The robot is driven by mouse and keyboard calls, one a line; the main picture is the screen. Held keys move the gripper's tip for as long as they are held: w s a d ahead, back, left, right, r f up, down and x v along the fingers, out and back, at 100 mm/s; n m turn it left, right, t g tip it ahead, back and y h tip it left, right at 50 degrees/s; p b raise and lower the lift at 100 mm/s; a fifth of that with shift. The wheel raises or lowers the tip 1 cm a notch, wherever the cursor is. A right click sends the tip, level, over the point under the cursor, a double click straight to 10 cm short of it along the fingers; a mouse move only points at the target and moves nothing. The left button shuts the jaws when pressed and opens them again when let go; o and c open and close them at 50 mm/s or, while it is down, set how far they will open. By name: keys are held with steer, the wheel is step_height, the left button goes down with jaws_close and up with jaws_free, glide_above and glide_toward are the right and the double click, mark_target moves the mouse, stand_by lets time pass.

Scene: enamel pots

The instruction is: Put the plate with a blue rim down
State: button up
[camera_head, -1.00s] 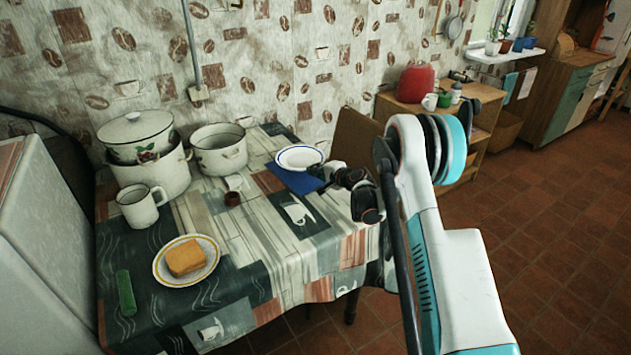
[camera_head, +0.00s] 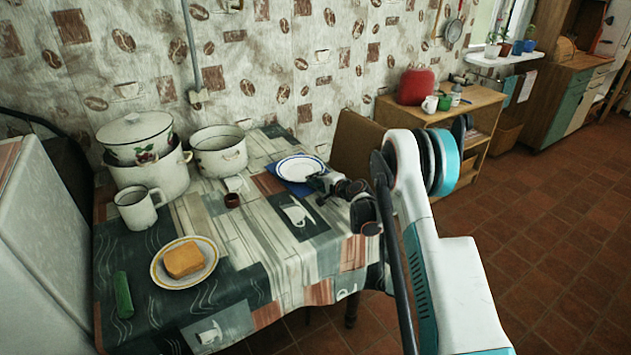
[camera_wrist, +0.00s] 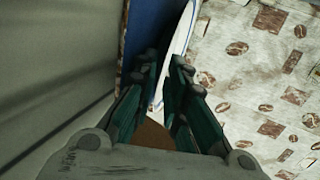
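The white plate with a blue rim (camera_head: 300,168) is over the blue mat (camera_head: 291,188) on the table, at its back right. In the head view the plate looks close to flat and low over the mat; I cannot tell whether its whole base touches. My gripper (camera_head: 318,184) is at the plate's near right edge. In the wrist view the plate's rim (camera_wrist: 189,22) runs between the two fingers of my gripper (camera_wrist: 164,62), which look closed about it with little gap. The mat (camera_wrist: 136,38) is beside the left finger there. The fingers hide part of the rim.
A chair (camera_head: 355,145) is behind the table's right end.

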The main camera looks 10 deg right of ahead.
steer(key=shift+r, duration=0.15)
steer(key=shift+s+d+r, duration=0.15)
steer(key=shift+s, duration=0.2)
steer(key=p+v, duration=0.3)
steer(key=v, duration=0.8)
steer(key=s+a+r+n+g+h, duration=0.15)
steer(key=s+a+r+n, duration=0.25)
steer(key=s+r, duration=0.6)
steer(key=s+a+r+n+g, duration=0.2)
steer(key=s+a+r+n, duration=0.15)
steer(key=s+r, duration=0.6)
steer(key=s+r+n+g+h, duration=0.1)
steer(key=s+r+n+h, duration=0.1)
steer(key=s, duration=1.1)
steer(key=s+r+n+g+h, duration=0.1)
steer(key=s+n, duration=0.3)
steer(key=s, duration=0.9)
steer(key=shift+s+r+h, duration=0.3)
steer(key=shift+r+h, duration=0.1)
steer(key=shift+h, duration=0.15)
steer(key=shift+a, duration=0.1)
